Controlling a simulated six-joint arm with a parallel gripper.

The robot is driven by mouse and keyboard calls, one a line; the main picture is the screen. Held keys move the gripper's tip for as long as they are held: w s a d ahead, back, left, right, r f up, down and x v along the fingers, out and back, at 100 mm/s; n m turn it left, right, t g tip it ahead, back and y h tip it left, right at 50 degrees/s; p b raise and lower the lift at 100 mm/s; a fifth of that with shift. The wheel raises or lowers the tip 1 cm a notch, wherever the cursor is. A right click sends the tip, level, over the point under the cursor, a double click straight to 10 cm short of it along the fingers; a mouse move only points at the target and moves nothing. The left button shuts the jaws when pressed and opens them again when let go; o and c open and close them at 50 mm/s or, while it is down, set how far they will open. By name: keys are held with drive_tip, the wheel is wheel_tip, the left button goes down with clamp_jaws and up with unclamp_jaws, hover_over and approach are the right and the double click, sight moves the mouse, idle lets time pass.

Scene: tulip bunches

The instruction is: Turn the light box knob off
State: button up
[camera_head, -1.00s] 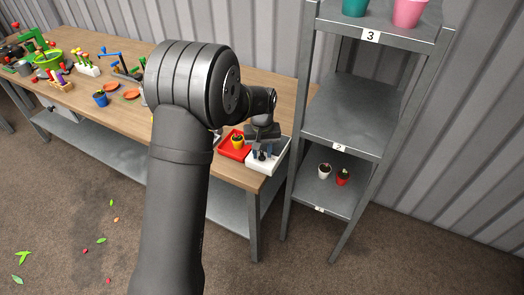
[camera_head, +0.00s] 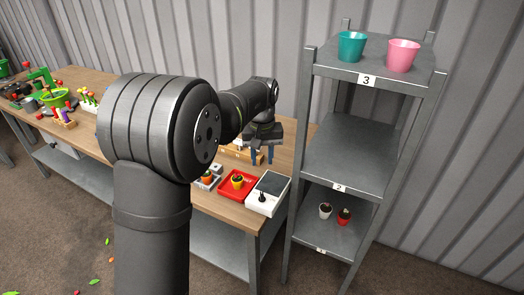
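The light box (camera_head: 283,192) is a white box at the right end of the wooden bench, with a dark grey, unlit-looking panel on top. Its black knob (camera_head: 262,198) stands at the front; its exact angle is too small to tell. My gripper (camera_head: 262,160) is above and behind the box, clear of the knob. Its two blue fingers point down with a gap between them, and nothing shows in the gap.
A red tray (camera_head: 226,191) with a potted plant (camera_head: 238,182) sits just left of the light box, and a grey tray (camera_head: 216,172) with another pot is beside it. A grey shelf rack (camera_head: 344,148) stands close on the right.

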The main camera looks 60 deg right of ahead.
sight(262, 194)
wheel_tip(262, 194, up, 2)
drive_tip(key=shift+r, duration=0.1)
idle(0.7)
wheel_tip(262, 194, down, 17)
drive_tip(key=shift+f, duration=0.2)
idle(0.4)
